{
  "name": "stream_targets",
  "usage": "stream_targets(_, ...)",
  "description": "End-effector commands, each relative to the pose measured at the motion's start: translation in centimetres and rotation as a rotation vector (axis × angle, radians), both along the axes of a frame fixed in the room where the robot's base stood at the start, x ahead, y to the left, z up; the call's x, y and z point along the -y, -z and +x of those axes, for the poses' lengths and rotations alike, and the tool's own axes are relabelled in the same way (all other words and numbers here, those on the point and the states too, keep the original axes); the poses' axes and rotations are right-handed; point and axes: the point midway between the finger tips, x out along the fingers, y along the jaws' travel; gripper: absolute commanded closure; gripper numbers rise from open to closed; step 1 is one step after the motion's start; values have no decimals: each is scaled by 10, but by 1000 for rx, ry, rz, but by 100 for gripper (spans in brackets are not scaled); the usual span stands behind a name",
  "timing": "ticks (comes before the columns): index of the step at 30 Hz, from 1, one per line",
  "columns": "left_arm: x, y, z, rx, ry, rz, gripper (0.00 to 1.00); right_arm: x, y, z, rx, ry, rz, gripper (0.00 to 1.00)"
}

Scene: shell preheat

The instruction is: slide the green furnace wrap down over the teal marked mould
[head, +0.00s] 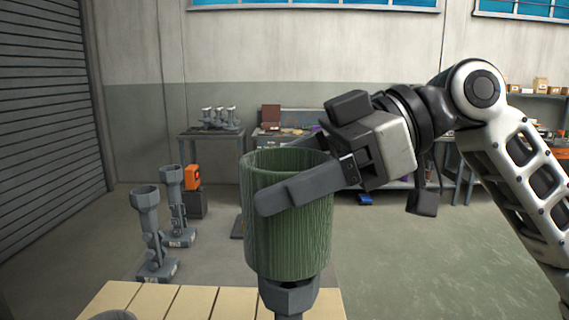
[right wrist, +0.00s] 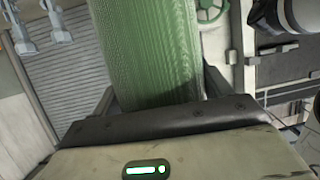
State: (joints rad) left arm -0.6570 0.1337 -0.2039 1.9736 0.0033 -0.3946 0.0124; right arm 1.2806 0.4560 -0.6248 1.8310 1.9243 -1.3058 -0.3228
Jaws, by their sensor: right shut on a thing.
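The green furnace wrap (head: 288,235) is an upright, open-topped sleeve at the middle of the head view. My right gripper (head: 274,178) is shut on it near its upper rim, one finger across the near side and the other mostly hidden behind. The wrap (right wrist: 150,50) also fills the middle of the right wrist view, between the fingers. A grey faceted mould part (head: 290,299) shows directly below the wrap's lower edge. How far it reaches up inside is hidden. I see no teal mark on it. My left gripper is not in view.
Two grey stepped moulds (head: 152,235) (head: 174,205) stand on the floor area at left. A light wooden tabletop (head: 190,303) lies at the front. An orange device (head: 192,177) sits on a dark box behind. Workbenches (head: 212,134) line the back wall.

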Motion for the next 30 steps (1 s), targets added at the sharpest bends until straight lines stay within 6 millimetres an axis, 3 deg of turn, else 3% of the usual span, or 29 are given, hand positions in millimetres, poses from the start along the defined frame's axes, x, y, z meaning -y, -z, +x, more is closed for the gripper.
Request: stream_targets(30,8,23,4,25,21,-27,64,0,84,0,0,1,0,45)
